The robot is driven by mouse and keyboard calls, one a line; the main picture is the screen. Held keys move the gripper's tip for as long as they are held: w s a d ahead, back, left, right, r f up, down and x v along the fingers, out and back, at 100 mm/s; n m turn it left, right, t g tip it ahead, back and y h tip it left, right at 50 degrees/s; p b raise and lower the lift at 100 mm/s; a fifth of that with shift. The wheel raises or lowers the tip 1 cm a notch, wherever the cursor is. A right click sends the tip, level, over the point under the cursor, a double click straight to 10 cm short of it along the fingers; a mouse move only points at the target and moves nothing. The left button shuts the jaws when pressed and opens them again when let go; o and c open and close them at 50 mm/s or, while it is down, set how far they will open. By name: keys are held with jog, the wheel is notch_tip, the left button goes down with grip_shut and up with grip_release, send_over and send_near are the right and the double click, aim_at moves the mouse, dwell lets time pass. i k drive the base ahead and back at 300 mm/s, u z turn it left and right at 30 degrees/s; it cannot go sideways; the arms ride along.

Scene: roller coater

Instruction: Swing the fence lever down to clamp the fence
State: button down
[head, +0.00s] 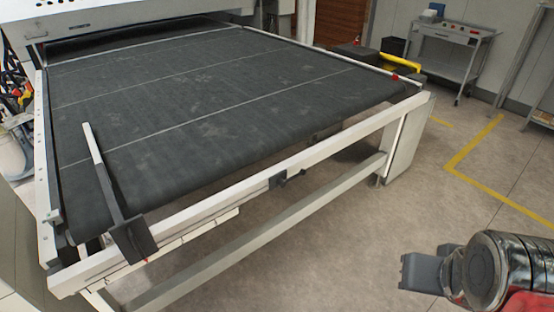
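The fence (105,185) is a dark, narrow bar with a pale top edge, lying over the left part of the black conveyor belt (215,90). Its near end meets a dark bracket plate (134,240) at the white front rail (215,204). A small red tip (146,261) shows at the foot of the bracket; I cannot tell whether it belongs to the fence lever. The lever is not clearly made out. My gripper (422,272) is partly in view at the lower right, grey, far from the fence and apart from the machine. Its fingertips cannot be made out.
A lower grey crossbar (260,236) runs below the front rail. A red button (395,77) is at the far right corner. A metal cart (448,50) stands at the back.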

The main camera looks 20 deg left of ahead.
aim_at(280, 182)
jog(key=u, duration=0.35)
jog(key=i, duration=0.7)
jog(key=u, duration=0.9)
jog(key=i, duration=0.75)
jog(key=u, duration=0.45)
